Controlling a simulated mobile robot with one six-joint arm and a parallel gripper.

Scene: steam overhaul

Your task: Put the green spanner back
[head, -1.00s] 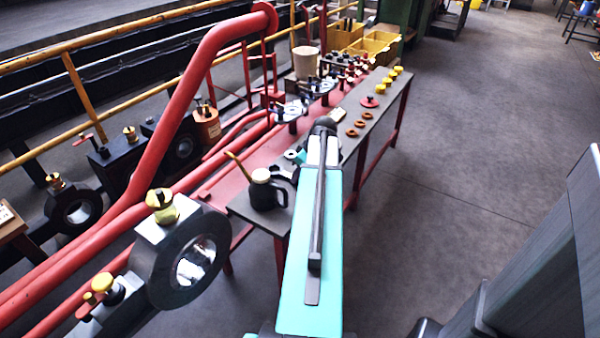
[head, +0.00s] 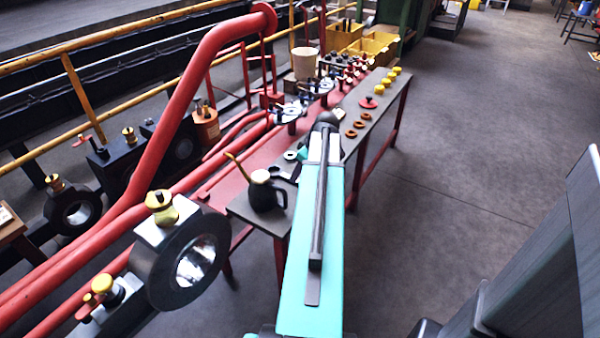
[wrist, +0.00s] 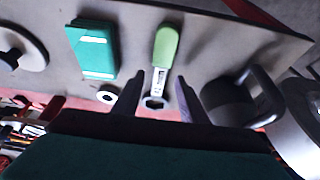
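The green spanner (wrist: 163,65) shows in the wrist view, its green handle at the top and its metal ring end (wrist: 153,103) toward me. My gripper (wrist: 158,80) is open, with one dark finger on each side of the spanner's metal part and a gap visible on both sides. The spanner appears to lie on the grey bench top (wrist: 205,50), its ring end near the bench edge; I cannot tell its exact height below the fingers. In the head view my arm hides the gripper, and I cannot make out the spanner.
A black oil can (head: 264,193) stands on the bench's near end; it is close right of my gripper in the wrist view (wrist: 230,103). A green box (wrist: 92,50) and a pale ring (wrist: 107,94) lie left. Red pipes (head: 160,150) run alongside. Floor at right is clear.

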